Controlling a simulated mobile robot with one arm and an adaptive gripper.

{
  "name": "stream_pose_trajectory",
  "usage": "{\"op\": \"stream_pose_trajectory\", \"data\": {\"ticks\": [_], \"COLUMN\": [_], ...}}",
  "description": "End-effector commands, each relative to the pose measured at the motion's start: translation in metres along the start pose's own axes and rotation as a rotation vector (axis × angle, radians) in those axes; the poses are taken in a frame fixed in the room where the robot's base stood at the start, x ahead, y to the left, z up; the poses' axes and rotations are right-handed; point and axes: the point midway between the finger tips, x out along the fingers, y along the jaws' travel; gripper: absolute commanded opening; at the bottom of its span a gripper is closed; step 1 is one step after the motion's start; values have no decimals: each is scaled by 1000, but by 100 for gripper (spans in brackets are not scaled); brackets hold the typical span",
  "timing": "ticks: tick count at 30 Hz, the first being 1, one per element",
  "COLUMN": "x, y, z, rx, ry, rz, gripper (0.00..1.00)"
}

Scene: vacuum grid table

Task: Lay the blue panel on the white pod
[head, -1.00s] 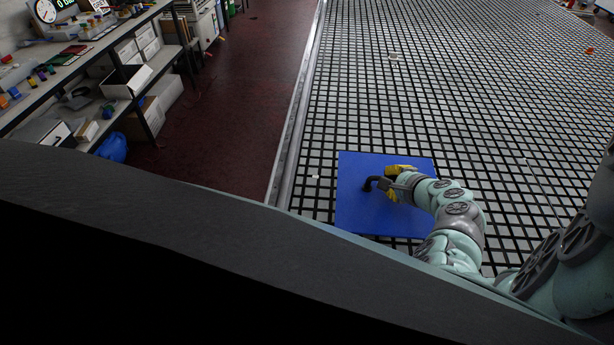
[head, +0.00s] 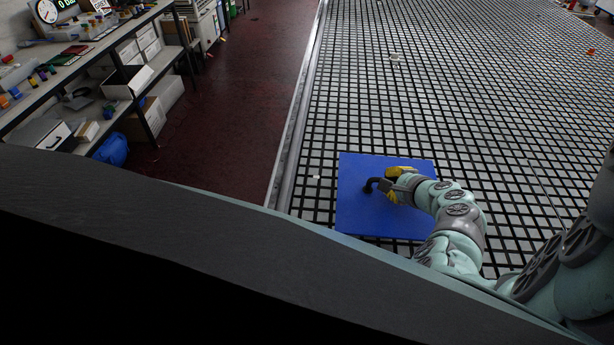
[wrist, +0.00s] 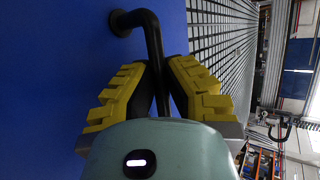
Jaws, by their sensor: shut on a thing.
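The blue panel (head: 362,215) is a flat square with a black bar handle (head: 369,185) on its face. It is over the near left part of the grid table; I cannot tell whether it touches the table. My gripper (head: 390,182), with yellow fingers, is at the handle, right of the panel's middle. In the wrist view my gripper (wrist: 160,65) is shut on the handle (wrist: 150,35), with the blue panel (wrist: 50,80) filling the left side. A small white thing (head: 316,177) sits just left of the panel. Another pale one (head: 394,57) is farther back. I cannot tell which is the white pod.
The grid table (head: 450,110) is mostly clear beyond the panel, with a small red thing (head: 590,51) at the far right. A metal rail (head: 296,130) edges its left side. A loaded shelf (head: 100,50) stands across the dark red floor (head: 225,110).

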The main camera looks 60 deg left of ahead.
Motion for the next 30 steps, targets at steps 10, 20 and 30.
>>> {"op": "stream_pose_trajectory", "data": {"ticks": [10,20,30], "x": [4,4,2], "y": [4,5,7], "z": [-2,-2,-2], "rx": [1,1,-1], "ry": [2,1,3], "rz": [-5,-3,2], "gripper": [0,38,39]}}
